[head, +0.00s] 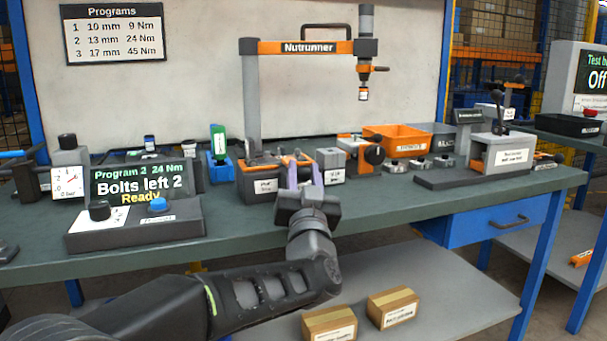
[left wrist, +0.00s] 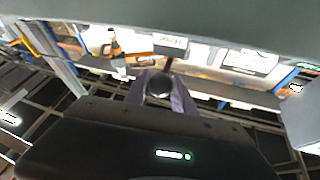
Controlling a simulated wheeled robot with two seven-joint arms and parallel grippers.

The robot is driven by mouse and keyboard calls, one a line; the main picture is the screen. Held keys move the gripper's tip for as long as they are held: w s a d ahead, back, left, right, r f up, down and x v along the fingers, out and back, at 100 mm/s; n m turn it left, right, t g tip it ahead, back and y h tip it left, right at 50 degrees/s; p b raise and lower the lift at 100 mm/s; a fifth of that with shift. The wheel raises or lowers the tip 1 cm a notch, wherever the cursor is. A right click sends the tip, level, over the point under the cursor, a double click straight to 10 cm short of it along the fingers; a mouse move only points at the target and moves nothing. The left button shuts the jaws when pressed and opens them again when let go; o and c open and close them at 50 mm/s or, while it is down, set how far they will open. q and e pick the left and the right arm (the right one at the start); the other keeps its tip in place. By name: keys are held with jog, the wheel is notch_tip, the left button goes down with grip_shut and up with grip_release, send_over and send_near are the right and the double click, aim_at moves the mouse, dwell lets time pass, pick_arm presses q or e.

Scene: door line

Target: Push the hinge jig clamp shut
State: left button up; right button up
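My left gripper (head: 294,168) reaches over the bench from the front, its purple fingers apart, at the front of a dark jig block (head: 259,187) with orange parts and a white label. In the left wrist view a dark round knob on a stem (left wrist: 159,86) shows between the two fingers; I cannot tell whether they touch it. The gripper hides part of the jig. My right gripper is not in view.
The nutrunner (head: 310,47) hangs from its stand behind the jig. A labelled block (head: 330,176) and an orange bin (head: 397,140) stand to the right. The program display (head: 141,187) and button box (head: 133,227) stand to the left. Another fixture (head: 501,152) is at the far right.

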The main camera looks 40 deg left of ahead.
pick_arm(q)
grip_shut()
dwell(0.9)
